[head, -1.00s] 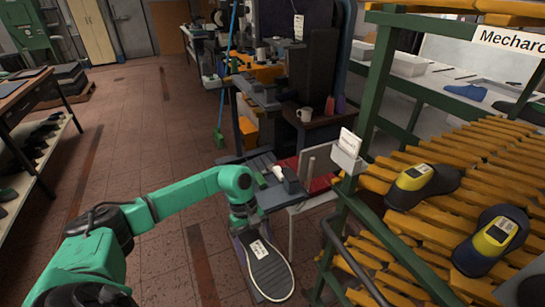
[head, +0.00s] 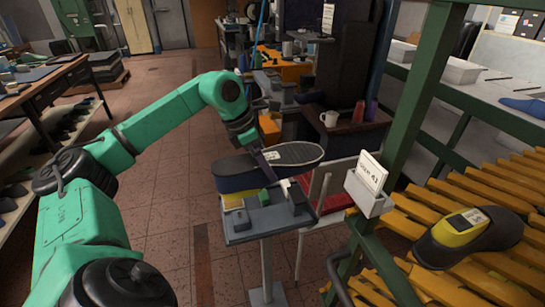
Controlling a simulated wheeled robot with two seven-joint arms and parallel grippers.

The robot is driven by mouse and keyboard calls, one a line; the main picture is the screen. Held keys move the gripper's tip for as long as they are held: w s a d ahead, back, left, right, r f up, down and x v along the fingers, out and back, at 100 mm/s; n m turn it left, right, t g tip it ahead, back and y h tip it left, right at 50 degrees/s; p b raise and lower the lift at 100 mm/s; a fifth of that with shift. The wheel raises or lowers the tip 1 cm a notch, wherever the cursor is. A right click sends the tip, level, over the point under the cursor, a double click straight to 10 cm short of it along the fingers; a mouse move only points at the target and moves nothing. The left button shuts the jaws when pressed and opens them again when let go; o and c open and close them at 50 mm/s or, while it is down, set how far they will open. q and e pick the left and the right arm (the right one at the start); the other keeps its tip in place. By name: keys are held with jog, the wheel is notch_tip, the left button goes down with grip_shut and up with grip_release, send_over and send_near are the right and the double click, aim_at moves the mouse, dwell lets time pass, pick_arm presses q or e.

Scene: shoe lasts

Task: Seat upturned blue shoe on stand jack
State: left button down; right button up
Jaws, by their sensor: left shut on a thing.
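My left gripper (head: 261,150) is shut on the upturned shoe (head: 300,153). Its dark grey sole with a pale rim faces up, and a white label shows near the gripper. The shoe's upper is mostly hidden, so its blue colour is not clear on this part. The stand jack (head: 255,228) is a grey plate on a post, with a dark block and a small green piece on top. The shoe is above and behind this plate in the picture; I cannot tell whether they touch. My right gripper is out of view.
A stack with a blue side (head: 238,183) lies left behind the stand. A red surface (head: 337,197) and a white card holder (head: 368,192) are to the right. A yellow slatted rack (head: 480,205) carries a black and yellow shoe (head: 468,238).

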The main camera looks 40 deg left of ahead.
aim_at(265, 176)
pick_arm(q)
jog(key=shift+s+f+b, duration=0.2)
jog(key=shift+f+b, duration=0.25)
jog(key=shift+s+f+b, duration=0.2)
jog(key=shift+f+b, duration=0.2)
jog(key=shift+f, duration=0.3)
jog(key=shift+w+f+b, duration=0.25)
jog(key=shift+b, duration=0.05)
jog(key=shift+f, duration=0.25)
jog(key=shift+s+f+b, duration=0.1)
jog(key=shift+f+b, duration=0.5)
jog(key=shift+b, duration=0.15)
jog(key=shift+d+f+b, duration=0.1)
jog(key=shift+f+b, duration=1.55)
jog(key=shift+f, duration=0.5)
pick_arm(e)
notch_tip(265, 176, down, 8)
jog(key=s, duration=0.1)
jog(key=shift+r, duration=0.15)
pick_arm(q)
jog(key=shift+f, duration=0.15)
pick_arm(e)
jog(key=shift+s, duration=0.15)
